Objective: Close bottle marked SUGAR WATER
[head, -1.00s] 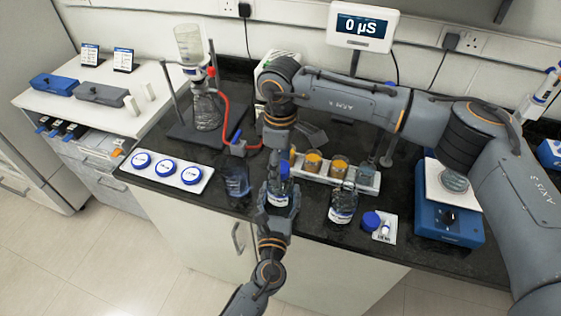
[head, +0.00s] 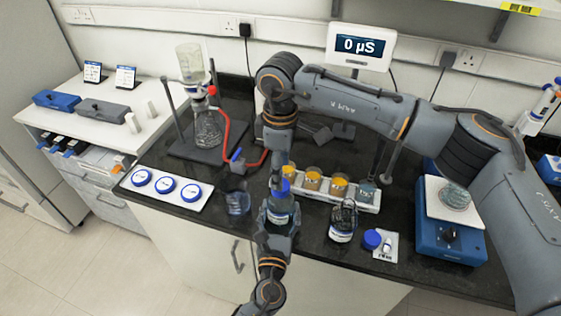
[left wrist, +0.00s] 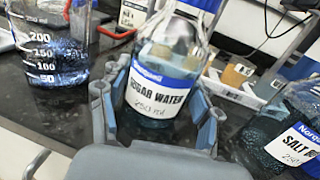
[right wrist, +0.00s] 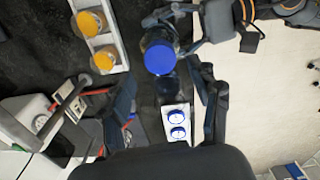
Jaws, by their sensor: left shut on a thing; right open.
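The SUGAR WATER bottle (head: 281,217) stands upright at the front of the dark bench; its label (left wrist: 158,92) reads clearly in the left wrist view. My left gripper (head: 280,208) is shut around its body. A blue cap (right wrist: 160,58) sits over the bottle's mouth in the right wrist view, and it also shows in the head view (head: 281,186). I cannot tell whether it is screwed tight. My right gripper (right wrist: 168,88) is open, pointing down above the bottle, with the cap beyond its fingertips. The bottle's top is outside the left wrist view.
A SALT bottle (head: 342,222) without a cap stands right of it, near a loose blue cap (head: 371,239). A beaker (head: 236,197) is close on the left. A white rack with orange-filled jars (head: 312,180) is behind. A blue balance (head: 448,228) stands right.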

